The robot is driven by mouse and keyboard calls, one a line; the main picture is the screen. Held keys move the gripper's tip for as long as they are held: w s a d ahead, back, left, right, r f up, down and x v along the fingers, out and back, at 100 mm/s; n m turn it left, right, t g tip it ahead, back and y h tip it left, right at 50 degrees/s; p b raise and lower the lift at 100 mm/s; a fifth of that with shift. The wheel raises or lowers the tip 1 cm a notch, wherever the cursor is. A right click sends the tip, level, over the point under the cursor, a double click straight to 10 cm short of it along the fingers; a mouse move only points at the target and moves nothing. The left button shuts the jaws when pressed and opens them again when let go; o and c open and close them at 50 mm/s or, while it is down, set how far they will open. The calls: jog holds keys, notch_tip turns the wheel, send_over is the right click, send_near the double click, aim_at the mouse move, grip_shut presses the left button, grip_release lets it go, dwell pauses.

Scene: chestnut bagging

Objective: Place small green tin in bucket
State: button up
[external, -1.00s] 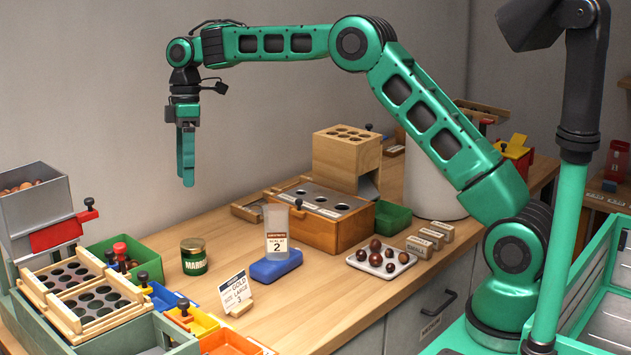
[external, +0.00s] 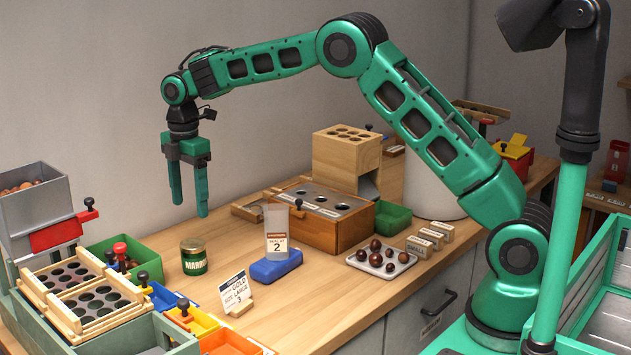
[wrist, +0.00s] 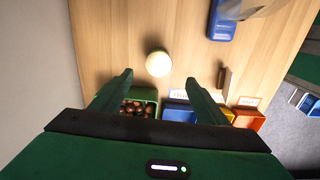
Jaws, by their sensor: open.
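My gripper (external: 189,208) is open and empty, pointing down above the tin with a clear gap. Its two green fingers also show in the wrist view (wrist: 160,80). I cannot make out which container is the bucket; a white round vessel (external: 425,185) stands at the back, partly hidden by my arm.
A clear bag on a blue block (external: 277,267) and a sign card (external: 236,290) stand right of the tin. A green bin (external: 140,252) and sorting trays are at left. A tray of chestnuts (external: 381,259) lies farther right. Bare bench surrounds the tin.

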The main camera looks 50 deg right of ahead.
aim_at(192, 244)
jog(key=f, duration=1.5)
jog(key=shift+w+f, duration=0.15)
jog(key=shift+w, duration=0.05)
jog(key=c, duration=1.3)
jog(key=shift+r, duration=0.75)
jog(key=r, duration=0.3)
jog(key=shift+s+a+r, duration=0.2)
jog(key=shift+s+a, duration=0.1)
jog(key=shift+a, duration=0.1)
jog(key=s+a+r, duration=0.6)
jog(key=a, duration=0.2)
jog(key=shift+s+a+r, duration=0.15)
jog(key=shift+s, duration=0.15)
